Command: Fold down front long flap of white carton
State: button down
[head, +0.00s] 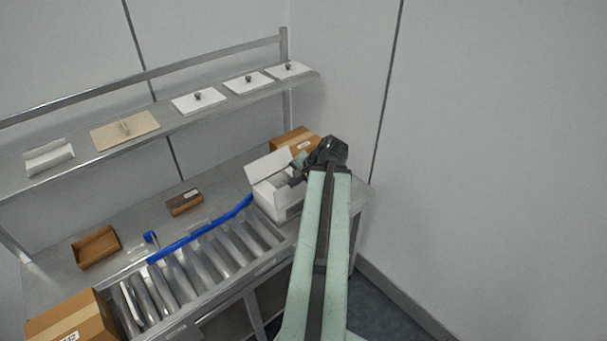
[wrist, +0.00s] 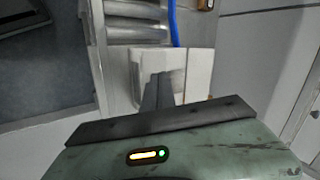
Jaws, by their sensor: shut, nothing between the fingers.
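The white carton (head: 285,208) stands at the right end of the roller conveyor. One long flap (head: 268,166) stands raised on its back side. My gripper (head: 296,177) is over the carton's right part, and my arm hides that end and part of the front. In the wrist view my gripper (wrist: 157,82) is shut and empty, its fingers reaching over the carton (wrist: 138,62). A pale flap panel (wrist: 198,75) shows to the right of the fingers. I cannot tell whether the fingertips touch the carton, and the front long flap is not clearly visible.
A brown carton (head: 292,140) stands behind the white carton. A blue rail (head: 205,230) runs along the rollers (head: 215,258). A brown box (head: 70,318) is at the front left. The shelf (head: 75,172) above holds several lids. A wall is close on the right.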

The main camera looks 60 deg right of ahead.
jog(key=s+d+r+m+h, duration=0.2)
jog(key=s+d+m, duration=0.1)
jog(key=s+d, duration=0.4)
jog(key=b, duration=0.8)
send_near(299, 187)
jog(key=f, duration=0.2)
jog(key=shift+t, duration=0.3)
jog(key=w, duration=0.1)
jog(key=w+d, duration=0.2)
jog(key=w, duration=0.1)
jog(key=shift+s+d, duration=0.1)
jog(key=shift+d, duration=0.05)
